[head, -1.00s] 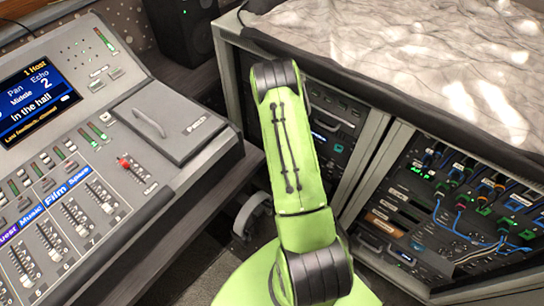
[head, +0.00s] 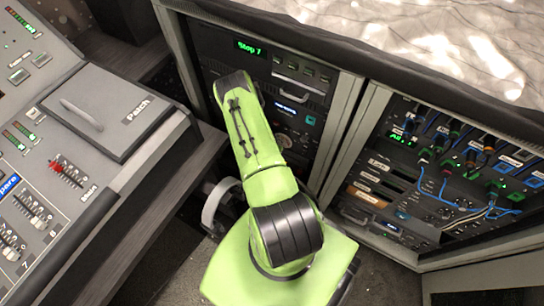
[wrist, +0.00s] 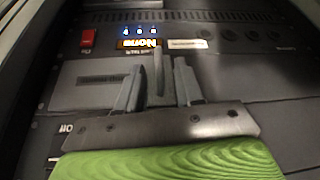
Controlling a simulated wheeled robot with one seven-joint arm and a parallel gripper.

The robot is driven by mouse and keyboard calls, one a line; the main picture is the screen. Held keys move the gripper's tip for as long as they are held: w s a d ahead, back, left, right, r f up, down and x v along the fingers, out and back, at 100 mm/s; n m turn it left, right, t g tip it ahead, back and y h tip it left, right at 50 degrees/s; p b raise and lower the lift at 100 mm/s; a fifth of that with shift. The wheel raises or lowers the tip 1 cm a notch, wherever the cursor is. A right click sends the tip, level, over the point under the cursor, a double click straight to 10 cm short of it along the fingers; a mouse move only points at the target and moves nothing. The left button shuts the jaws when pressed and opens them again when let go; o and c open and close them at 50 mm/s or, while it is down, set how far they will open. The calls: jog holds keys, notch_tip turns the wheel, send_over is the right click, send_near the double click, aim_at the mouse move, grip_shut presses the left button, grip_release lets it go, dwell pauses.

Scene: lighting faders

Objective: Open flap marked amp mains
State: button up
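In the wrist view my gripper (wrist: 158,85) is in front of a dark rack panel, its two fingers apart. A thin upright dark piece (wrist: 159,70) shows between the fingers, with gaps beside it; I cannot tell whether it is a handle. A grey plate (wrist: 85,80) with a dark, unreadable label lies behind and left of the fingers. No "amp mains" marking can be read, so I cannot tell which part is that flap. In the head view my arm hides the gripper, near the left rack (head: 290,90).
A red switch (wrist: 88,38) and a small lit display (wrist: 140,43) are on the panel above the fingers. The right rack (head: 400,200) holds plugged blue cables. The mixing desk (head: 150,150) with a Patch lid (head: 105,110) stands left of my arm. A cloth-covered top (head: 420,50) overhangs the racks.

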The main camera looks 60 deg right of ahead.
jog(key=shift+x, duration=1.1)
grip_shut()
